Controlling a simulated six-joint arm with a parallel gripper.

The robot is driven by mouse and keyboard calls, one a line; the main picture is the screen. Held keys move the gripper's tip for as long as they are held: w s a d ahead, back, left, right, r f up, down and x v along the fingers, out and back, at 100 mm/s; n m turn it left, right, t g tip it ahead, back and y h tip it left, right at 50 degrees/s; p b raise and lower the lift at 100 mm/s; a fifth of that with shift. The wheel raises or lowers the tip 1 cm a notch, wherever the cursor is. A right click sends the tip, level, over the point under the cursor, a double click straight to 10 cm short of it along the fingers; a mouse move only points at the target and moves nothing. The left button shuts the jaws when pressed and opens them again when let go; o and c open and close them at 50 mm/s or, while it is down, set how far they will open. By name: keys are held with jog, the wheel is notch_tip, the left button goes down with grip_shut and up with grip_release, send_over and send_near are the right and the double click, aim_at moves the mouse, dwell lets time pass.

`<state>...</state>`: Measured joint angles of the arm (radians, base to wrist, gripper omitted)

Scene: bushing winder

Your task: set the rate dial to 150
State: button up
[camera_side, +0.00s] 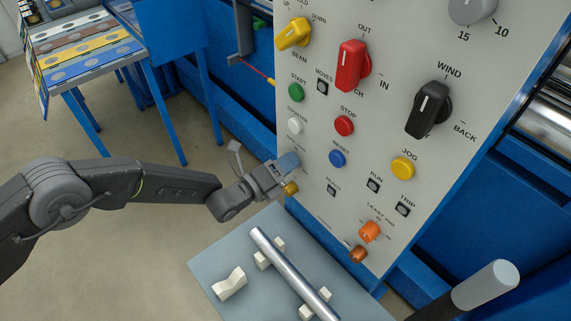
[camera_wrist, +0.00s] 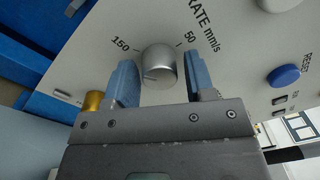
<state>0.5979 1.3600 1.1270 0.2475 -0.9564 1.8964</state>
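The rate dial (camera_wrist: 159,64) is a silver round knob on the pale panel, below the RATE mm/s lettering in the wrist view. The 150 mark is at its upper left and the 50 mark at its upper right. A faint line shows on the knob's lower left face; its exact reading is unclear. My gripper (camera_wrist: 160,80) has its blue fingers on either side of the knob, with a visible gap on each side. In the side view my gripper (camera_side: 288,163) is at the panel's left edge and hides the dial.
A blue reset button (camera_side: 338,158) and a white counter button (camera_side: 295,126) are close by. A brass-coloured knob (camera_side: 291,188) sits just below my fingers and shows left of them in the wrist view (camera_wrist: 94,101). A grey table (camera_side: 215,262) with a metal rod (camera_side: 290,268) stands below.

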jog(key=shift+o, duration=0.8)
jog(key=shift+s+a, duration=0.1)
jog(key=v, duration=1.3)
jog(key=shift+s+a, duration=0.25)
jog(key=shift+f, duration=0.1)
